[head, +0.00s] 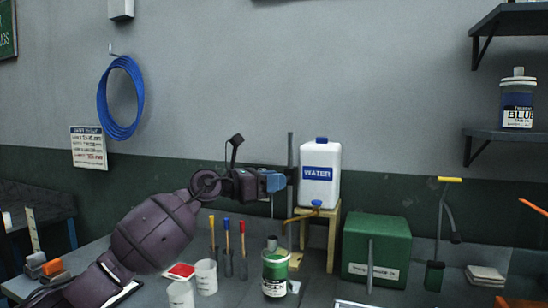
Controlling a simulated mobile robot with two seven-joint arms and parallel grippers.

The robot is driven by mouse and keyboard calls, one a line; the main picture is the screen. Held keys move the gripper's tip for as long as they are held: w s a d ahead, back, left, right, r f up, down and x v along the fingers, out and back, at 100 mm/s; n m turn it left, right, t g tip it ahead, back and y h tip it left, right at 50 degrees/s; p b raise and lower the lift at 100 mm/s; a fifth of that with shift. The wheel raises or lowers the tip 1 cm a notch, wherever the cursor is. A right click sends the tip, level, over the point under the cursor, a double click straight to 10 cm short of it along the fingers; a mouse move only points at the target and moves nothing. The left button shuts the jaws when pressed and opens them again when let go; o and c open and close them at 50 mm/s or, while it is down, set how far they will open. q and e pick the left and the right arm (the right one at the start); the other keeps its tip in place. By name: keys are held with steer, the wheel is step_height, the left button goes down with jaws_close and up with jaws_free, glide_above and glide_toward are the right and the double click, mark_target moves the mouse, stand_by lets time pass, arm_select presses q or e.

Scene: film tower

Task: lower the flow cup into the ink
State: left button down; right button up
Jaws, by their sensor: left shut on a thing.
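My left gripper (280,181) reaches in from the left, high above the bench, and is shut on the thin handle of the flow cup. The flow cup (271,243) is a small grey cup hanging upright well below the fingers. The handle shows only as a faint thin line. The ink can (275,284) has a green label and green ink at its top, and stands open on the bench. The cup is over the can's mouth, its lower end overlapping the rim in the picture. I cannot tell whether it touches the ink. My right gripper is not in view.
A white water container (320,174) on a wooden stand (331,243) is close right of the gripper. White cups (206,278) and colour-topped tools (227,250) stand left of the can. A green box (377,248) stands right. A dark upright post (290,150) is by the fingers.

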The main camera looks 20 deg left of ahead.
arm_select(q)
step_height(320, 180, down, 12)
steer(key=b, duration=0.2)
steer(key=shift+r, duration=0.2)
steer(key=shift+f, duration=0.1)
steer(key=c, duration=0.9)
jaws_free()
